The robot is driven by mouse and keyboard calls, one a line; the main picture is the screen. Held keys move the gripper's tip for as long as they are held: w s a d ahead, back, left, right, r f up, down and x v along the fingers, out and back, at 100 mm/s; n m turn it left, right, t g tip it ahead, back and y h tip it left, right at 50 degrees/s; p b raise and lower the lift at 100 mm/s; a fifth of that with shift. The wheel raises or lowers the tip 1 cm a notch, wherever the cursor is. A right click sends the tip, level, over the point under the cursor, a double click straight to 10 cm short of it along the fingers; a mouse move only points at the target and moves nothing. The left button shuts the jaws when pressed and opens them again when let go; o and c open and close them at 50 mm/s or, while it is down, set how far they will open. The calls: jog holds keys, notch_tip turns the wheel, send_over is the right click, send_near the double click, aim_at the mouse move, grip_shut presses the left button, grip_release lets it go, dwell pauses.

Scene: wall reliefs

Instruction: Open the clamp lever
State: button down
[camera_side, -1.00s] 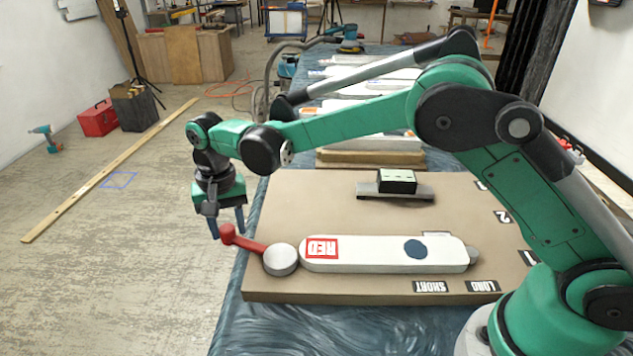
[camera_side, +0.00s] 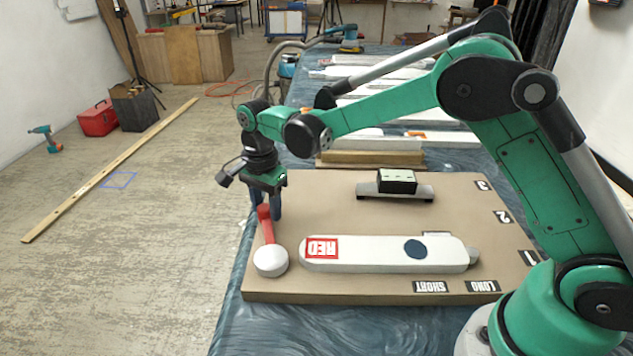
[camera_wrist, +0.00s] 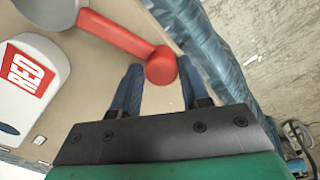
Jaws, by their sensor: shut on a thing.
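The clamp lever is a red bar (camera_side: 267,230) with a round knob, on a white round hub (camera_side: 270,261) at the left end of the board. The bar points from the hub toward the board's far side. In the wrist view the red lever (camera_wrist: 115,35) runs from the grey hub (camera_wrist: 38,14) at the upper left to its knob. My gripper (camera_side: 266,205) is over the lever's far end, its blue fingers pointing down. In the wrist view my gripper (camera_wrist: 160,78) has a finger on each side of the knob and is shut on it.
A white plate with a RED label (camera_side: 380,253) lies right of the hub. A black box on a grey base (camera_side: 396,184) stands farther back. The tan board (camera_side: 320,200) sits on a blue-covered table (camera_side: 300,330). Open floor lies to the left.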

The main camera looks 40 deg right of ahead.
jog(key=shift+s+d+m, duration=0.45)
jog(key=shift+s+m, duration=0.05)
jog(key=shift+m, duration=0.4)
jog(key=c, duration=0.5)
grip_release()
jog(key=shift+d, duration=0.1)
jog(key=shift+r, duration=0.1)
jog(key=shift+r, duration=2.75)
